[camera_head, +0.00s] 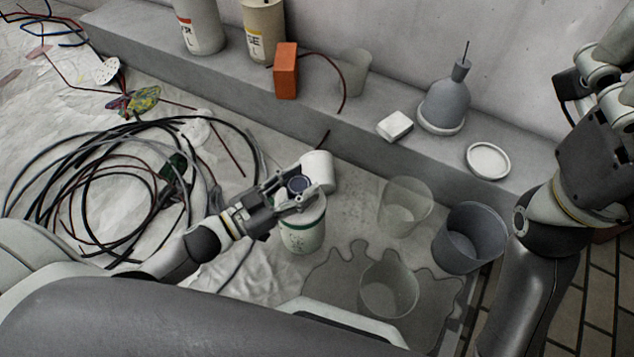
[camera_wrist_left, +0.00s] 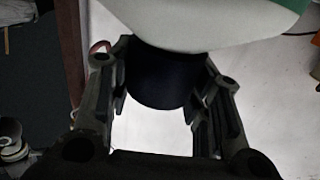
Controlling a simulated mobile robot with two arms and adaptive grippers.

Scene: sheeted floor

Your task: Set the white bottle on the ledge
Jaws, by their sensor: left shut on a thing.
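The white bottle (camera_head: 302,233) has a green band and a dark cap, and it is on the sheeted floor side of the ledge. My left gripper (camera_head: 292,192) is shut on its dark cap from above. In the left wrist view the cap (camera_wrist_left: 160,78) sits between the two fingers, with the white body (camera_wrist_left: 200,25) beyond it. I cannot tell whether the bottle's base touches the floor. The grey ledge (camera_head: 235,90) runs along the wall behind. My right arm shows at the right edge, but its gripper is not in view.
The ledge holds two large containers (camera_head: 199,25), an orange block (camera_head: 286,72), a clear cup (camera_head: 354,74), a white block (camera_head: 395,125), a grey flask (camera_head: 444,103) and a white dish (camera_head: 488,160). A white cylinder (camera_head: 319,169) is just behind my left gripper. Coiled cables (camera_head: 75,165) lie left.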

